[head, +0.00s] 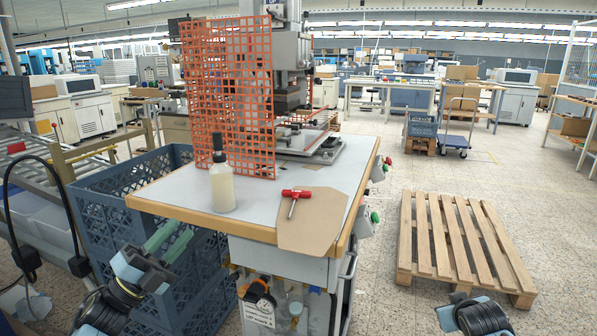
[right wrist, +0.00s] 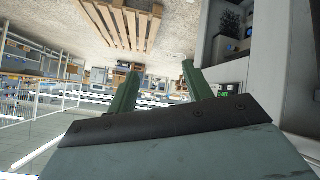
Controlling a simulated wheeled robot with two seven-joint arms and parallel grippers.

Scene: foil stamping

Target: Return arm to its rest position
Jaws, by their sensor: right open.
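My left gripper (head: 180,236) is at the lower left of the head view, in front of the blue crates. Its two green fingers stand apart with nothing between them. In the right wrist view, my right gripper (right wrist: 159,70) has its two green fingers wide apart and empty. In the head view only part of my right arm (head: 478,316) shows at the bottom right edge; its fingers are out of that picture. Neither gripper touches anything that I can see.
The press table (head: 185,207) holds a bottle (head: 222,186), a red-handled tool (head: 294,199) on a brown sheet (head: 315,222), and an orange guard (head: 245,100). Blue crates (head: 100,215) stand left. A wooden pallet (head: 460,240) lies right, with open floor around it.

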